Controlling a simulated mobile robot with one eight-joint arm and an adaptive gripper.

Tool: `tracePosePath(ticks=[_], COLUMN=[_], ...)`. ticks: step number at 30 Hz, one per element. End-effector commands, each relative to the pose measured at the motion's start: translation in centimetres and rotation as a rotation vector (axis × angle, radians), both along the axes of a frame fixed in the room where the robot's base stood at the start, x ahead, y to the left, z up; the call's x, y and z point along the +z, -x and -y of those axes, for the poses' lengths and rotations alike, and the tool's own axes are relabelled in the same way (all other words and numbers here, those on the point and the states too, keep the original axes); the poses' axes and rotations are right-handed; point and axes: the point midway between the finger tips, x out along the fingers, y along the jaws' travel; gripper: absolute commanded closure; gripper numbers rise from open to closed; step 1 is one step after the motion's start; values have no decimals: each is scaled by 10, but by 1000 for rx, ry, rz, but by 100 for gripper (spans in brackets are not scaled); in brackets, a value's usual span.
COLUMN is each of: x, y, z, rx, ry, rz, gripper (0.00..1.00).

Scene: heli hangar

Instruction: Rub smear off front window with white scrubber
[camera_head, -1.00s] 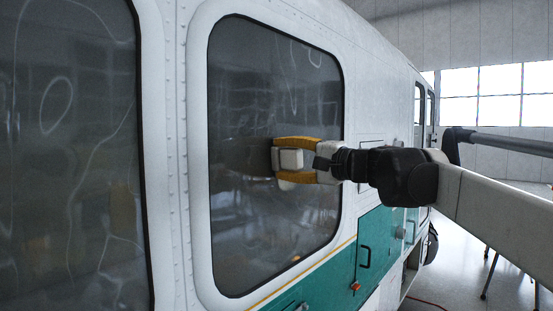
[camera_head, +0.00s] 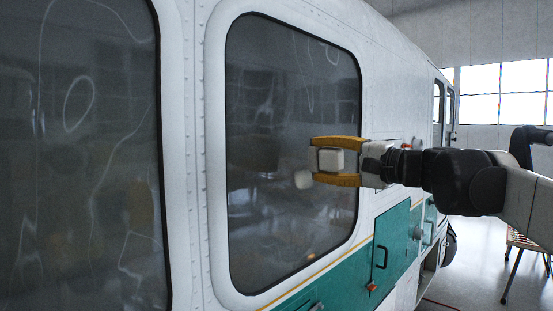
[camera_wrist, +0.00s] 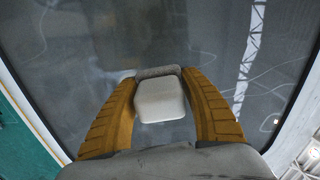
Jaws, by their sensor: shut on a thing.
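My gripper (camera_head: 335,161) has yellow fingers and is shut on the white scrubber (camera_head: 330,160), a pale block held between the fingertips. The scrubber also shows in the wrist view (camera_wrist: 160,99), with a darker grey strip along its far edge. The front window (camera_head: 285,220) is a dark pane with rounded corners in the white helicopter side. The gripper is in front of its right part, and a pale reflection of the scrubber shows in the glass to its left. The scrubber looks apart from the glass. Faint whitish streaks show on the pane; I cannot tell smear from reflection.
Another dark window (camera_head: 85,170) with pale streaks lies to the left. A green panel (camera_head: 395,245) with a handle is below right. A wooden-topped stand (camera_head: 522,240) is on the floor at far right. The hangar floor at right is mostly clear.

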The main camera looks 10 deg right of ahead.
Motion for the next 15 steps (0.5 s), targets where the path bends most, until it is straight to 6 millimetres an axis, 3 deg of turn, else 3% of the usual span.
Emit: tracePosePath(ticks=[8, 15], x=[0, 0], y=[2, 18], z=[2, 14], rx=[-1, -2], ry=[0, 0], rz=[0, 0], gripper=[72, 72])
